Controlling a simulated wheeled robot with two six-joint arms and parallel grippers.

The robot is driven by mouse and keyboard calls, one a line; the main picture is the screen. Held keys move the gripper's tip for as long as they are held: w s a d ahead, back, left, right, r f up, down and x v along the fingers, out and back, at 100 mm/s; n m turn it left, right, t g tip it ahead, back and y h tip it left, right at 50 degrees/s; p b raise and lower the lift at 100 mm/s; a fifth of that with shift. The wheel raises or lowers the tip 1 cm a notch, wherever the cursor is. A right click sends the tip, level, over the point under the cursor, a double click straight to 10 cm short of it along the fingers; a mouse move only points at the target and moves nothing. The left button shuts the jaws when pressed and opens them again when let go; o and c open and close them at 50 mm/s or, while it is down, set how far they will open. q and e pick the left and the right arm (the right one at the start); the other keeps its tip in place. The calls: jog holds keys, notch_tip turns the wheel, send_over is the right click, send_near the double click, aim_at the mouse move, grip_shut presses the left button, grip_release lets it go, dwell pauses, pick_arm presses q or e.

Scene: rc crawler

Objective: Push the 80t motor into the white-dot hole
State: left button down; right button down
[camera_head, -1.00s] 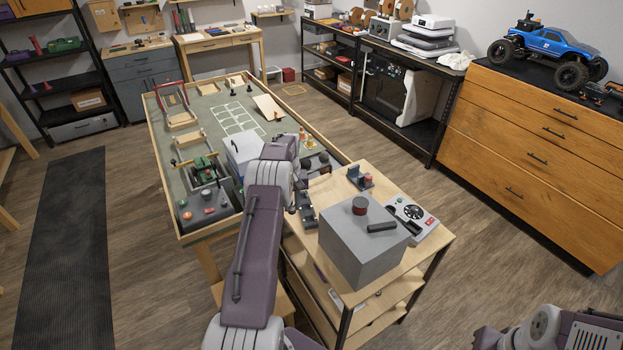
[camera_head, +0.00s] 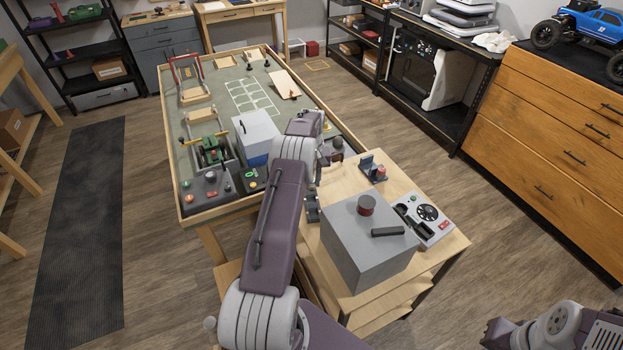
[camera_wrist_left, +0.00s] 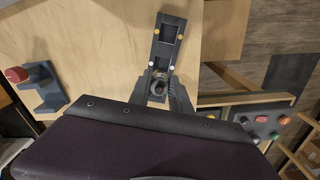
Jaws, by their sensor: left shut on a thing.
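The dark grey motor holder (camera_wrist_left: 166,45) lies on the light wooden bench top in the left wrist view. It has square holes in a row, with a pair of orange dots by the far end and a pair of white dots nearer my gripper. My left gripper (camera_wrist_left: 159,92) is shut on a small dark motor (camera_wrist_left: 158,86) with a round metal end. The motor is at the near end of the holder, by the white dots; how deep it sits is unclear. In the head view the holder (camera_head: 312,211) shows beside my left arm, which hides most of the gripper.
A grey box (camera_head: 357,250) with a red-topped knob stands close to the holder. A dark stand with a red part (camera_head: 374,170) and a control panel (camera_head: 425,217) are also on the bench. A green-topped table (camera_head: 205,115) adjoins it.

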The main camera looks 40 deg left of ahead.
pick_arm(q)
jog(key=f+b, duration=0.1)
jog(key=s+f, duration=0.1)
jog(key=f, duration=0.1)
jog(key=shift+b, duration=0.35)
jog(key=shift+w+f, duration=0.15)
jog(key=shift+f, duration=0.2)
jog(key=shift+w+f, duration=0.2)
jog(key=shift+s+r, duration=0.15)
dwell(0.5)
jog(key=shift+f+b, duration=0.95)
jog(key=shift+f, duration=0.45)
